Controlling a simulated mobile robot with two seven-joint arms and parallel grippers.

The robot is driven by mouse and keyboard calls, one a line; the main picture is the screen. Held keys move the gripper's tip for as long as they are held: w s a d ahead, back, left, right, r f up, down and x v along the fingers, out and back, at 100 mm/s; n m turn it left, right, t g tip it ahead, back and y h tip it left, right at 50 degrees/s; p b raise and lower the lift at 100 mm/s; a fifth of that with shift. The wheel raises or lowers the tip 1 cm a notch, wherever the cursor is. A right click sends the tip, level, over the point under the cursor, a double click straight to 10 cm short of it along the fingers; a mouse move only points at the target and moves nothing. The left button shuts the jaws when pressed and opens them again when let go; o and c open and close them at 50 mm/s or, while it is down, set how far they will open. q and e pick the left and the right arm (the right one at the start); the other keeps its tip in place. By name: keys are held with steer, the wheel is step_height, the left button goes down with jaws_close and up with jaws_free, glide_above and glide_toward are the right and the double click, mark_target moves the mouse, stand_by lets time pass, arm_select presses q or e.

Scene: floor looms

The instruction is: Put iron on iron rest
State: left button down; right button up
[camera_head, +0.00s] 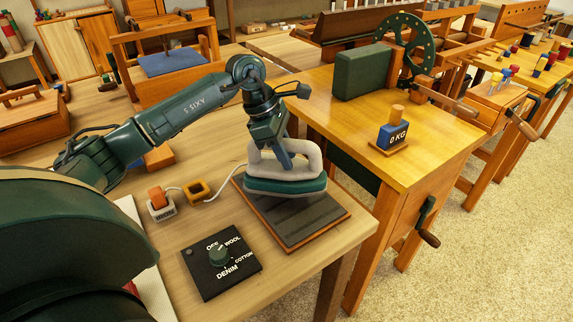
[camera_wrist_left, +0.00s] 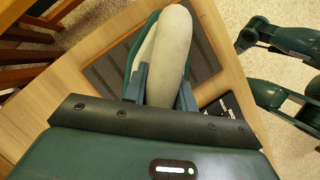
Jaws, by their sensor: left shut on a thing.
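The iron (camera_head: 287,184) has a pale grey looped handle and a green body with a light sole. My left gripper (camera_head: 287,156) comes down from above and is shut on the iron's handle. In the left wrist view the handle (camera_wrist_left: 168,55) stands between the two fingers (camera_wrist_left: 163,90). The iron is level over the back part of the iron rest (camera_head: 298,229), a dark ridged board with a wooden rim. The rest's front part is bare. I cannot tell whether the sole touches the rest.
A black dial panel (camera_head: 222,263) lies left of the rest. A pale cord runs from the iron towards a small grey block with an orange top (camera_head: 160,204) and a yellow block (camera_head: 197,191). A blue weight (camera_head: 392,136) stands on the neighbouring table.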

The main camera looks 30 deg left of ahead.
arm_select(q)
steer(key=shift+f, duration=1.6)
steer(key=shift+f, duration=0.2)
steer(key=c, duration=1.1)
jaws_free()
steer(key=shift+r, duration=0.25)
steer(key=v, duration=1.1)
steer(key=shift+a+r, duration=0.2)
steer(key=shift+r, duration=0.15)
steer(key=shift+s, duration=0.15)
